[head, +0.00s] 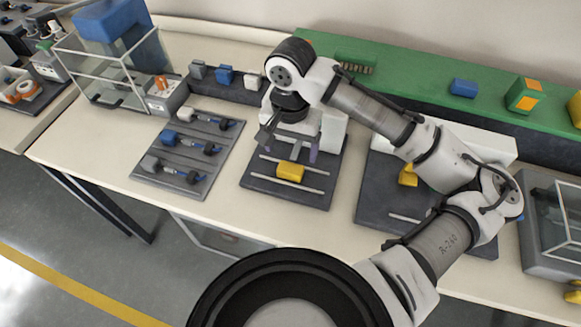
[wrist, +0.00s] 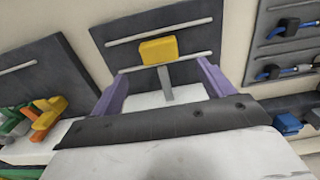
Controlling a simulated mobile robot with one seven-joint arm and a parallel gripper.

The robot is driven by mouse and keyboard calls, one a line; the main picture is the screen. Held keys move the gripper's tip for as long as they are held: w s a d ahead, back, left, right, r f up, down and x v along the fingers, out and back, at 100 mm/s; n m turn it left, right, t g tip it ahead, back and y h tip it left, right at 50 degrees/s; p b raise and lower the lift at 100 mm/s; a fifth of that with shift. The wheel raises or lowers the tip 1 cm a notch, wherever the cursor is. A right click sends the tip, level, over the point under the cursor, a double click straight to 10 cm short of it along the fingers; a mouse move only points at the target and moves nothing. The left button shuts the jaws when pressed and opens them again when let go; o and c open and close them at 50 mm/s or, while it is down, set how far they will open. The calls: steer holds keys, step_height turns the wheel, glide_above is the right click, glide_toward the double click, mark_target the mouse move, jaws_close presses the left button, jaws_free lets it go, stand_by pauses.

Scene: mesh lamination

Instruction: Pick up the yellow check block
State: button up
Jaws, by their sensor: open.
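The yellow check block (head: 290,171) lies on a dark board (head: 258,187) that has two light rails, near the front rail. In the wrist view the yellow block (wrist: 158,50) sits ahead of my fingertips, against the nearer-looking rails' span, with nothing touching it. My gripper (head: 291,143) is over the back part of that board, behind the block. In the wrist view my gripper (wrist: 165,82) shows two purple fingers spread apart, with no block between them. A grey strip (wrist: 166,86) shows between the fingers.
A board with several blue-and-black connector pieces (head: 187,149) lies to the left. Another dark board (head: 375,205) lies to the right, with a yellow piece (head: 408,177) partly hidden by my arm. A green shelf (head: 405,80) runs along the back. Glass-sided boxes stand at both ends.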

mark_target(290, 168)
steer(key=shift+s+f+p, duration=0.2)
steer(key=shift+f+p, duration=0.5)
steer(key=shift+f, duration=2.95)
steer(key=c, duration=1.1)
steer(key=shift+r, duration=0.15)
